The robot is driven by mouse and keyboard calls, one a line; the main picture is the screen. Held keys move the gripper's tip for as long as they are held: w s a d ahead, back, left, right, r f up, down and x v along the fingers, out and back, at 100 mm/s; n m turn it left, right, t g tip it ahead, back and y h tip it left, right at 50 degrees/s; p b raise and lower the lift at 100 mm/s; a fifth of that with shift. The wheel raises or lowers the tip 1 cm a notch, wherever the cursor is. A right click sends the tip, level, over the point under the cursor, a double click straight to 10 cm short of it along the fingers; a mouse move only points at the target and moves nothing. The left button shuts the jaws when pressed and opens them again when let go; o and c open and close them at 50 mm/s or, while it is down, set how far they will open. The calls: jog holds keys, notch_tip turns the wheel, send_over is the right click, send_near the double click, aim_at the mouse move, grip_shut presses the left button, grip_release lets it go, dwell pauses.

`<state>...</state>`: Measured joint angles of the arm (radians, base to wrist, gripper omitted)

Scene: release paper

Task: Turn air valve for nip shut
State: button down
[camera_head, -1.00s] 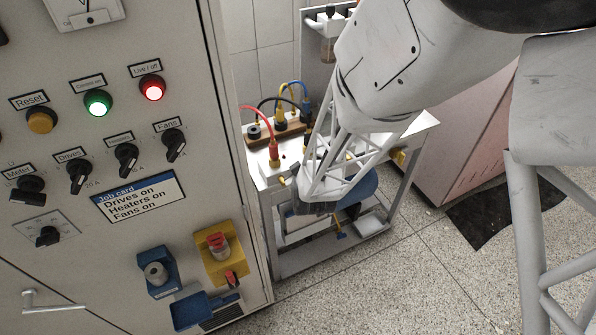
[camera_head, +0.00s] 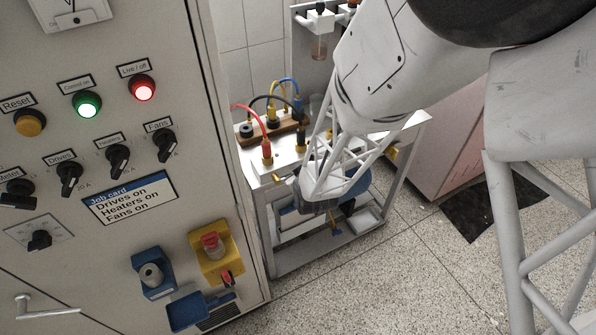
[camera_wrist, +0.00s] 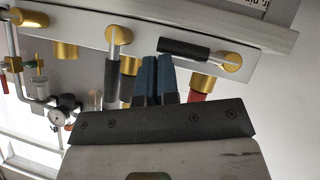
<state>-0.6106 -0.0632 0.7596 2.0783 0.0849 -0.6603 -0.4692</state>
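In the wrist view, my gripper (camera_wrist: 158,62) has its two blue fingers close together with nothing seen between them. The fingertips are just left of and below a brass valve (camera_wrist: 229,64) whose black lever (camera_wrist: 184,50) lies nearly along the pale rail. This valve is nearest the partly cut-off label ending in "ir, nip" (camera_wrist: 277,5). I cannot tell whether the fingers touch the lever. A second brass valve (camera_wrist: 118,36), left of the fingers, has its lever (camera_wrist: 112,82) across the rail.
A pressure gauge (camera_wrist: 61,114) and metal pipes stand left in the wrist view. In the camera_head view, the bench (camera_head: 255,168) carries red, yellow, blue and black leads. A control cabinet (camera_head: 120,235) stands close on the left.

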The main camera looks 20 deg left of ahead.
jog(key=shift+d, duration=0.1)
dwell(0.7)
jog(key=w+d+v, duration=0.1)
jog(key=v, duration=0.8)
jog(key=shift+d+r, duration=0.4)
jog(key=shift+r, duration=0.05)
dwell(0.5)
jog(key=s+d+r+m+g+h, duration=0.2)
jog(key=d+r+m, duration=0.1)
jog(key=d+r, duration=0.5)
jog(key=s+d+r+m+g+h, duration=0.1)
jog(key=d+r+m+h, duration=0.15)
jog(key=d+r, duration=0.6)
jog(key=s+d+r+m+g, duration=0.2)
jog(key=s+d+r+m, duration=0.1)
jog(key=s+d, duration=0.4)
jog(key=s+d+r+m+g+h, duration=0.1)
jog(key=s+d+r+m+g, duration=0.1)
jog(key=s+d+r, duration=0.3)
jog(key=s+d+m, duration=0.1)
jog(key=s+d, duration=0.1)
jog(key=s, duration=0.2)
jog(key=shift+d+r+g, duration=0.3)
jog(key=shift+d+r, duration=0.05)
jog(key=shift+r, duration=0.05)
